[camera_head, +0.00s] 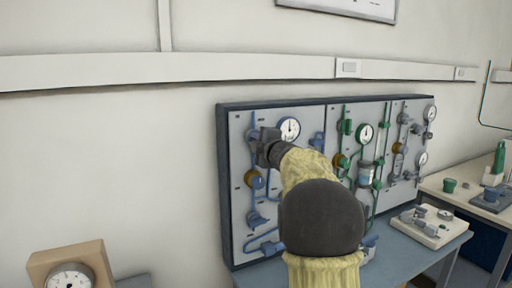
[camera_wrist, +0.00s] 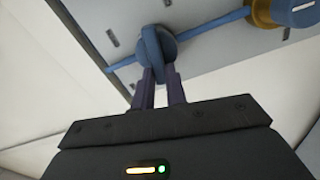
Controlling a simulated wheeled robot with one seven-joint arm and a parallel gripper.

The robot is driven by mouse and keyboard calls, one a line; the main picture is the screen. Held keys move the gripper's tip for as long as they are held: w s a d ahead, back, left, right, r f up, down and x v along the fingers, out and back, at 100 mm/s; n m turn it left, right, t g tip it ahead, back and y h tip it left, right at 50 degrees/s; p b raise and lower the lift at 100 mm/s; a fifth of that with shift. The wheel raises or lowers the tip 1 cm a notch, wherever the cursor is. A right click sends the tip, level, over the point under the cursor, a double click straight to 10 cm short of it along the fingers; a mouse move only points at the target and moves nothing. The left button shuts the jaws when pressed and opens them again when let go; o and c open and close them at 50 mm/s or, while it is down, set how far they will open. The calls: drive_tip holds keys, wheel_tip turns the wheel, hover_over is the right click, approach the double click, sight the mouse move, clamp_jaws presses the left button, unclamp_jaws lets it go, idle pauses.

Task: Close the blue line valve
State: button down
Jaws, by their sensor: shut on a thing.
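The blue line runs down the left panel (camera_head: 240,180) of the gas board, with a blue pipe (camera_wrist: 210,27) also showing in the wrist view. A blue valve handle (camera_wrist: 152,50) sits on this pipe, standing out from the panel. My gripper (camera_wrist: 160,80) has its two dark fingers shut on the handle. In the head view, my gripper (camera_head: 268,150) is at the upper part of the left panel, left of a round gauge (camera_head: 288,130). My arm hides part of the panel, and the handle is hard to make out there.
A brass-coloured regulator (camera_head: 255,180) with a blue knob (camera_wrist: 295,10) sits on the same line. Green fittings (camera_head: 347,127) and grey fittings (camera_head: 404,118) fill the panels to the right. A bench (camera_head: 420,250) stands below. A boxed gauge (camera_head: 70,275) is at lower left.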

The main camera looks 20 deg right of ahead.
drive_tip(key=shift+f+n+b, duration=0.35)
drive_tip(key=shift+n+b, duration=0.2)
drive_tip(key=shift+n, duration=0.55)
drive_tip(key=c, duration=1.4)
unclamp_jaws()
drive_tip(key=shift+c, duration=0.2)
drive_tip(key=shift+s+r, duration=0.1)
drive_tip(key=s+b, duration=0.2)
drive_tip(key=s, duration=1.5)
drive_tip(key=shift+d, duration=0.25)
